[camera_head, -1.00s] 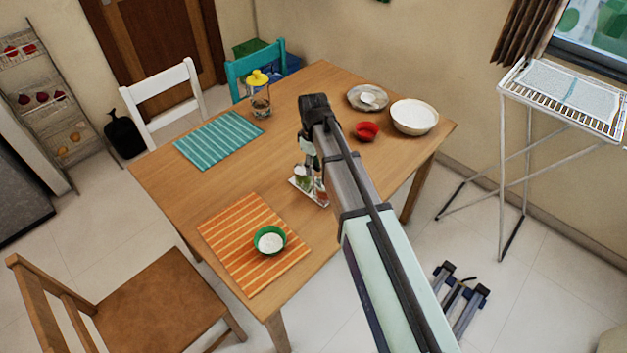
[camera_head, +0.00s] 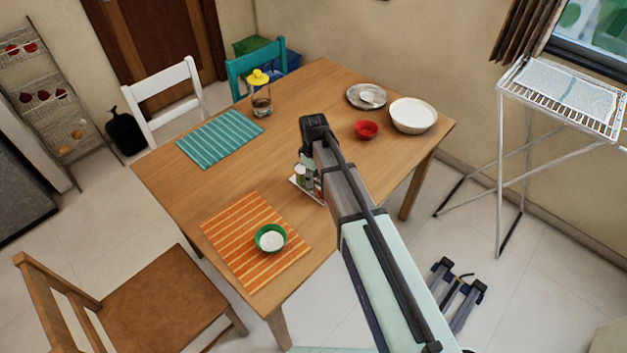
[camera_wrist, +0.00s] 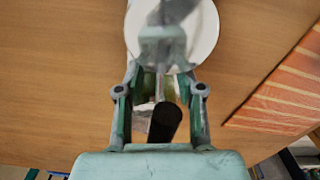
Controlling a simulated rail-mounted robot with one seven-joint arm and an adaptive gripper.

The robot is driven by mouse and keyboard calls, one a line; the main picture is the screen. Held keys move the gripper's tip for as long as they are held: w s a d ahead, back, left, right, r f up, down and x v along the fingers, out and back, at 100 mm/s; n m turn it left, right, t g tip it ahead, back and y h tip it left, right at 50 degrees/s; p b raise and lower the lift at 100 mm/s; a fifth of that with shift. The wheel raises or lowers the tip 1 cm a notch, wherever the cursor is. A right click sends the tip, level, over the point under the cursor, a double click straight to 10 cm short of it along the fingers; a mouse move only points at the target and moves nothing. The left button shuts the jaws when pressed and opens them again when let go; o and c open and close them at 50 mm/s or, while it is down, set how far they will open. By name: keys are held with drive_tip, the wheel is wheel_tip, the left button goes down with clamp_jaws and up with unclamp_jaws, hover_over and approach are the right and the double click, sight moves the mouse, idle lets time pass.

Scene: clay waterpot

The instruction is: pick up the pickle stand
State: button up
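The pickle stand (camera_head: 296,183), a small pale tray with little jars on it, stands near the table's right edge in the head view. My forearm covers much of it. My gripper is hidden behind the arm there, at the stand. In the wrist view, the two finger links of my gripper (camera_wrist: 161,70) are spread apart, but their tips blend with a grey-green piece. A white round surface (camera_wrist: 206,40) with a grey upright part lies beyond them. A dark cylinder (camera_wrist: 165,122) and green shapes show between the links. I cannot tell whether the fingers hold anything.
An orange striped mat (camera_head: 235,225) with a green bowl (camera_head: 270,238) lies left of the stand. A red bowl (camera_head: 366,130), a white bowl (camera_head: 413,116) and a metal plate (camera_head: 353,97) are farther back. The table's middle (camera_head: 240,165) is clear.

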clamp_jaws()
drive_tip(key=shift+r, duration=0.1)
